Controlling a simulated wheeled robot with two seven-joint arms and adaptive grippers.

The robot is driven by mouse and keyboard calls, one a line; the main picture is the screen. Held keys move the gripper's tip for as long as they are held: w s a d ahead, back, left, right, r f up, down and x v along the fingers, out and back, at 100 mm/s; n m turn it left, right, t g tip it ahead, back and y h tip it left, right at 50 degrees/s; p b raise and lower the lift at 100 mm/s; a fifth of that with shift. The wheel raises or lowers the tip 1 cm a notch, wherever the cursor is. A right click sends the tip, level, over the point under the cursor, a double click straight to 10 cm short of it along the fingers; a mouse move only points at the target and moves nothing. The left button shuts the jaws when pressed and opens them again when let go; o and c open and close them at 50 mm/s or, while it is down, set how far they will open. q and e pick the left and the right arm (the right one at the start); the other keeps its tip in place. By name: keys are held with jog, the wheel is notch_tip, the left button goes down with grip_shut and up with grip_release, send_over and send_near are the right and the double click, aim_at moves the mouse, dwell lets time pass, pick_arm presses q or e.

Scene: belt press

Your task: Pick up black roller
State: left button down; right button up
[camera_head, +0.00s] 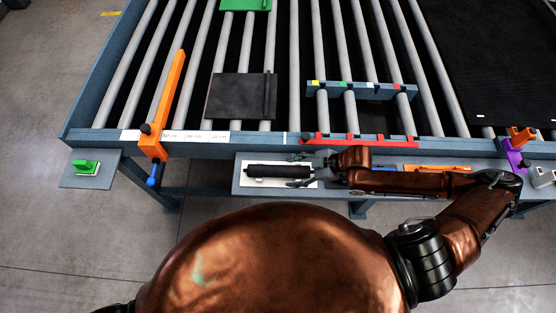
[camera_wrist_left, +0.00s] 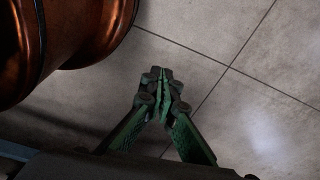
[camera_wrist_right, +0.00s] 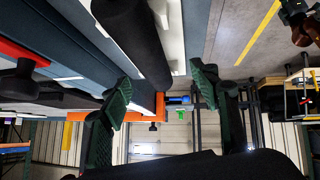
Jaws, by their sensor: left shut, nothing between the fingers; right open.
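The black roller (camera_head: 270,171) lies on a white plate (camera_head: 255,183) on the grey shelf in front of the conveyor. My right gripper (camera_head: 298,170) is at the roller's right end, one finger on the far side and one on the near side. In the right wrist view the roller (camera_wrist_right: 136,40) runs away from the open right gripper (camera_wrist_right: 160,90), and I see no clear contact. My left gripper (camera_wrist_left: 163,78) is shut and empty above the bare floor; it is out of the head view.
The conveyor's front rail (camera_head: 270,140) runs just behind the shelf. An orange lever (camera_head: 169,105) stands at the left, and a red bar with a blue roller frame (camera_head: 360,140) sits behind my right wrist. Orange parts (camera_head: 437,168) lie on the shelf's right side.

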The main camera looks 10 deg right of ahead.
aim_at(283, 170)
jog(key=shift+w+d+r, duration=0.15)
jog(key=shift+w+d, duration=0.1)
jog(key=shift+d, duration=0.15)
jog(key=shift+w, duration=0.25)
jog(key=shift+w+a+f, duration=0.2)
jog(key=shift+f, duration=0.1)
jog(key=shift+w+a+f, duration=0.1)
jog(key=shift+a+f, duration=0.25)
jog(key=shift+f, duration=0.1)
jog(key=p+x, duration=0.1)
jog(key=x, duration=0.3)
jog(key=shift+w+a+f+p, duration=0.1)
jog(key=shift+w+a+p, duration=0.15)
jog(key=shift+p, duration=0.1)
jog(key=shift+w+a+f, duration=0.1)
jog(key=shift+a+f, duration=0.1)
jog(key=shift+f, duration=0.1)
pick_arm(q)
jog(key=shift+s+a+r, duration=0.1)
jog(key=shift+s+r, duration=0.1)
jog(key=shift+r, duration=0.25)
jog(key=shift+s+r, duration=0.2)
jog(key=shift+r, duration=0.25)
jog(key=shift+s, duration=0.1)
pick_arm(e)
jog(key=shift+c, duration=0.5)
